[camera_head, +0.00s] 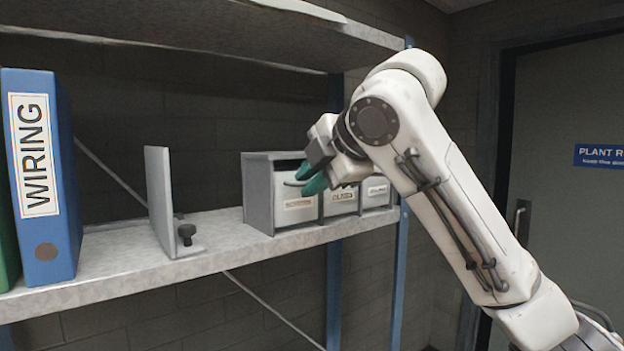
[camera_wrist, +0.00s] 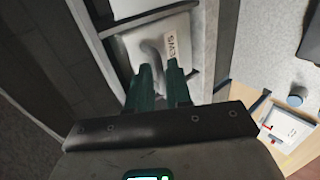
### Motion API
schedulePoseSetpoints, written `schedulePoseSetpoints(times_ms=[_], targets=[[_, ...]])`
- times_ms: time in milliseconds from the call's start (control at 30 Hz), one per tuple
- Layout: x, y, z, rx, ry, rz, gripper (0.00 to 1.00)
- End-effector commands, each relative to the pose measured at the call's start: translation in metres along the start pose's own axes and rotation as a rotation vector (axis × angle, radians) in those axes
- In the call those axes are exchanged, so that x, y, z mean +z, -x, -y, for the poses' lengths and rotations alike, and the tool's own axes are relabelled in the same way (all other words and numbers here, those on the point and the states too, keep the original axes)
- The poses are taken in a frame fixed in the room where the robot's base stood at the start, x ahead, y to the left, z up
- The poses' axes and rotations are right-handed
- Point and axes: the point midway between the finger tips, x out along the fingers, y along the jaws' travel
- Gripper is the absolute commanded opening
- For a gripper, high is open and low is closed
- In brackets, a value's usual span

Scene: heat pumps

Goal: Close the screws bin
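The screws bin (camera_head: 298,212) is the leftmost of three white bins in a grey cabinet (camera_head: 259,200) on the shelf. Its front appears to stand slightly forward, with a dark gap above it. Its label is blurred in the head view; in the wrist view the bin front (camera_wrist: 133,45) shows part of a label ending in "WS". A curved grey handle (camera_wrist: 152,50) is on the front. My gripper (camera_head: 309,179) is at this front, its two green fingers apart on either side of the handle. Whether they touch it is unclear. The fingers (camera_wrist: 160,75) also show in the wrist view.
Two more labelled bins, the middle one (camera_head: 341,206) and the right one (camera_head: 376,194), stand beside it. A grey upright plate (camera_head: 160,200) with a dark knob (camera_head: 186,236) and a blue WIRING binder (camera_head: 45,245) are further left. Another shelf (camera_head: 180,25) hangs above.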

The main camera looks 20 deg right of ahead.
Motion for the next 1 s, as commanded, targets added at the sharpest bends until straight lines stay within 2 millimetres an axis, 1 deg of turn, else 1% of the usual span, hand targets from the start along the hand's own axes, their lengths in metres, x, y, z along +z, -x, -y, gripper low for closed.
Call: schedulePoseSetpoints(times_ms=[167,267,367,600,700,833,1000], targets=[[0.0,0.004,0.0,0.001,0.001,0.0,0.19],[0.0,0.014,0.001,0.003,0.001,0.0,0.19],[0.0,0.031,0.002,0.005,0.001,0.001,0.19],[0.0,0.077,0.001,0.004,0.001,0.001,0.19],[0.0,0.092,0.001,0.002,0.001,0.001,0.19],[0.0,0.103,0.001,0.001,0.0,0.0,0.19],[0.0,0.108,0.0,0.0,-0.001,0.0,0.19]])
